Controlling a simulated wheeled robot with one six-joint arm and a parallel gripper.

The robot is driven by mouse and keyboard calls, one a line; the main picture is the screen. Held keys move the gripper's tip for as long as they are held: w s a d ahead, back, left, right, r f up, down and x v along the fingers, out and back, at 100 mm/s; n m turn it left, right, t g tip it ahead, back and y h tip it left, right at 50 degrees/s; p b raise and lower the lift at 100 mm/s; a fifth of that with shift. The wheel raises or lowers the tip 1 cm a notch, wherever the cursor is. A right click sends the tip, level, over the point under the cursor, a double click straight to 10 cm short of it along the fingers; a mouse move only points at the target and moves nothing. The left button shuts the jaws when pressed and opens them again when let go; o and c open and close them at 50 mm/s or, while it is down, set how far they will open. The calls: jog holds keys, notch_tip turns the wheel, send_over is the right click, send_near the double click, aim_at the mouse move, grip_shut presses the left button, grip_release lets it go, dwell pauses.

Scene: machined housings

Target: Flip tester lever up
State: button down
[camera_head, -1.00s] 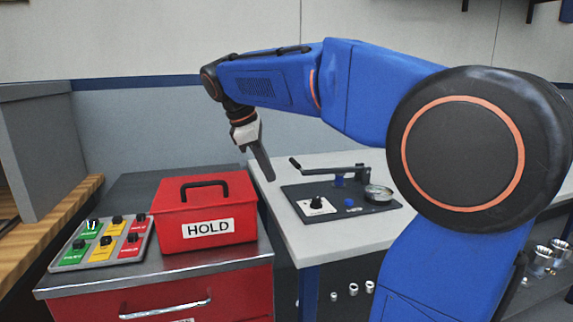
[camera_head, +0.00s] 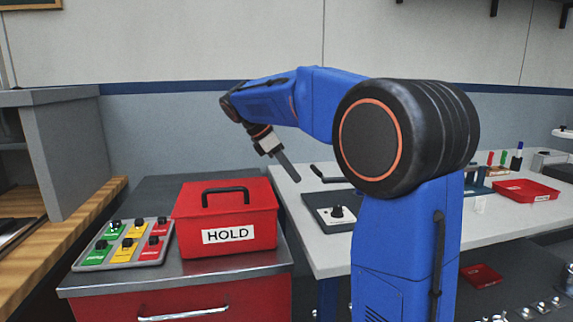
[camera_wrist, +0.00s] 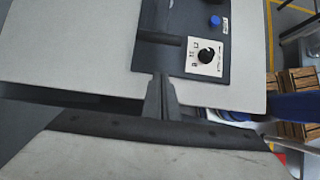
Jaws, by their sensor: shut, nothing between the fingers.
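The tester is a dark panel (camera_head: 318,203) on the light bench, with a black knob (camera_head: 338,211) on a white plate. Its black lever (camera_head: 325,176) shows only at its free end, lying about level above the panel; my arm hides the rest and the gauge. My gripper (camera_head: 294,176) is shut and empty, pointing down at the bench's left edge, left of the lever. In the wrist view my fingertips (camera_wrist: 160,82) are together below the panel (camera_wrist: 215,80). The knob (camera_wrist: 206,56), a blue button (camera_wrist: 215,21) and a dark bar, likely the lever end (camera_wrist: 158,38), show there.
A red HOLD box (camera_head: 228,220) stands on the red cabinet left of my gripper, beside a panel of coloured switches (camera_head: 122,243). A red tray (camera_head: 527,190) and a small rack lie on the bench (camera_head: 420,228) at right.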

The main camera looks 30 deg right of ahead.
jog(key=x, duration=0.4)
jog(key=shift+s+d+r, duration=0.15)
jog(key=shift+d+r, duration=0.4)
jog(key=shift+r, duration=0.3)
jog(key=shift+s+d+r, duration=0.15)
jog(key=shift+d+r, duration=0.4)
jog(key=shift+r, duration=0.3)
jog(key=shift+r, duration=0.1)
